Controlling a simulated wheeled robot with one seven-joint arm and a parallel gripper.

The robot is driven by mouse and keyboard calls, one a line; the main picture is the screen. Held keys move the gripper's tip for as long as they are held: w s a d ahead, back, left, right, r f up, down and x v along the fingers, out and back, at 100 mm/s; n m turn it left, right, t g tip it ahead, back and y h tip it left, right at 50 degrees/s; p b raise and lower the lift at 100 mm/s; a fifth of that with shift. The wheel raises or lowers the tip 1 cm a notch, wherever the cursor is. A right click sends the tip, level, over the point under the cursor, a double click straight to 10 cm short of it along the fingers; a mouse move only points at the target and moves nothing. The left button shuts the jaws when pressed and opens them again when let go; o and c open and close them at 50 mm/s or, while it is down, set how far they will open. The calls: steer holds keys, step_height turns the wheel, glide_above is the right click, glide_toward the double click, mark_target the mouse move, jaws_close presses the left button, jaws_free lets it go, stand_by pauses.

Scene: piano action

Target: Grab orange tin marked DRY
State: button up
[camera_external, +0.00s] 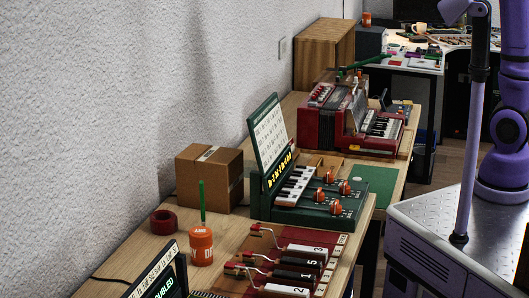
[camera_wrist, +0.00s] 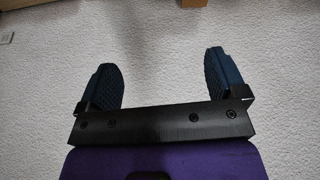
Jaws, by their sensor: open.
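The orange tin (camera_external: 201,247) stands upright on the wooden table in the external view. It has white lettering that appears to read DRY, and a green stick (camera_external: 202,203) rises from its top. My gripper (camera_wrist: 167,85) shows only in the wrist view. Its two dark blue ridged fingers are wide apart with nothing between them, in front of a pale textured wall. The tin is not in the wrist view, so I cannot tell the distance from my gripper to it.
Close to the tin are a red tape roll (camera_external: 163,221), a cardboard box (camera_external: 209,178), a dark display (camera_external: 160,277) and a red board with numbered handles (camera_external: 293,262). A green keyboard device (camera_external: 306,201) and a red accordion (camera_external: 352,118) stand farther back. The wall (camera_external: 110,100) borders the table's left side.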

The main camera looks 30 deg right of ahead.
steer(key=a+f+n+g+y, duration=0.1)
steer(key=a+f+n, duration=0.15)
steer(key=a, duration=1.35)
steer(key=n+g+y, duration=0.1)
steer(key=n+g, duration=0.2)
steer(key=n, duration=0.3)
glide_above(204, 230)
steer(key=d, duration=0.3)
step_height(204, 230, down, 9)
steer(key=f, duration=1.3)
steer(key=a+f, duration=0.1)
steer(key=f, duration=1.2)
steer(key=a+f, duration=0.1)
steer(key=f, duration=1.3)
steer(key=shift+w+f, duration=0.1)
steer(key=shift+w, duration=0.25)
steer(key=shift+s+x, duration=0.2)
steer(key=shift+x, duration=2.65)
steer(key=shift+d, duration=0.15)
steer(key=c, duration=1.1)
